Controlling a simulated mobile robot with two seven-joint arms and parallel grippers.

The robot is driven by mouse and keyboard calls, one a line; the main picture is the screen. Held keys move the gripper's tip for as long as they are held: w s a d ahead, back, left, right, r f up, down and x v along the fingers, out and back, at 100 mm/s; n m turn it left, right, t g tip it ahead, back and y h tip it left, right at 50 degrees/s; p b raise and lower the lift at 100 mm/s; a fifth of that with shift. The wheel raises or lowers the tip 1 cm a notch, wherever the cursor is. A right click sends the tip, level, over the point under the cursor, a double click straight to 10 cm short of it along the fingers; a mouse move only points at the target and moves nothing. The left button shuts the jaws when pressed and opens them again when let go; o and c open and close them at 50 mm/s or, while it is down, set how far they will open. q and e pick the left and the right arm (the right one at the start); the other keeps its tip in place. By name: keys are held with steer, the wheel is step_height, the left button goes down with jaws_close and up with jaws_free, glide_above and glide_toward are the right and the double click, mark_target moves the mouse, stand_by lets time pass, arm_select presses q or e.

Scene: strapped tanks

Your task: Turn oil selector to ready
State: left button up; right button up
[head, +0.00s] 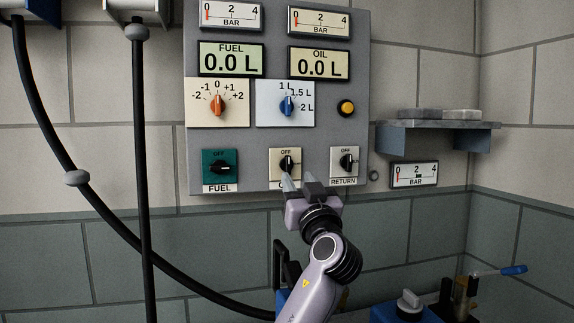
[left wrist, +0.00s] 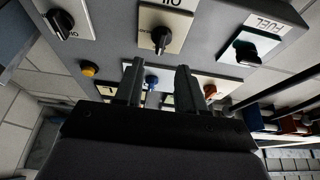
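The oil selector (head: 287,162) is a dark knob on a cream plate marked OFF, low in the middle of the grey panel. My left gripper covers most of its lower label in the head view. Its exact pointing is too small to tell. It also shows in the left wrist view as a dark knob (left wrist: 160,40) just past the fingertips. My left gripper (head: 300,180) is in front of and just below the knob. In the left wrist view the two fingers (left wrist: 158,72) stand apart with nothing held between them. My right gripper is not in view.
The fuel selector (head: 220,168) on a green plate is to the left; the return selector (head: 347,161) is to the right. Above are an orange knob (head: 216,104), a blue knob (head: 287,105) and a yellow button (head: 346,107). Black hoses (head: 140,180) hang at left. A shelf (head: 437,124) juts out at right.

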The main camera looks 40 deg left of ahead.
mark_target(289, 161)
arm_select(q)
steer(key=p+x, duration=0.2)
steer(key=x, duration=0.4)
steer(key=shift+r, duration=0.15)
steer(key=shift+w+a+r, duration=0.1)
steer(key=shift+w+a, duration=0.2)
jaws_close()
